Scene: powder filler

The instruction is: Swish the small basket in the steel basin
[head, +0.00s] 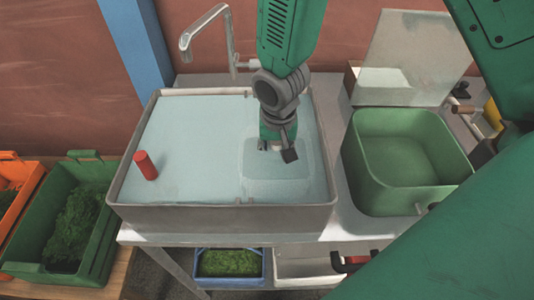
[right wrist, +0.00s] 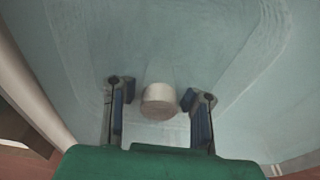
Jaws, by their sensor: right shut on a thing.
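The steel basin (head: 225,217) holds pale blue water. The small basket (head: 279,184) shows only as a pale, see-through, box-like outline in the water at the basin's right side. My right gripper (head: 278,150) points down at the basket's far part, low over the water. In the right wrist view, my gripper's two fingers (right wrist: 160,90) stand on either side of a whitish round knob (right wrist: 159,101), which looks like part of the basket; the basket's faint edges spread out around it. The gripper is shut on the basket. My left gripper is not in view.
A faucet (head: 208,28) rises behind the basin. A green tub (head: 400,190) stands close on the right. Green and orange crates (head: 97,165) sit lower left. A blue tray (head: 230,280) of greens is below.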

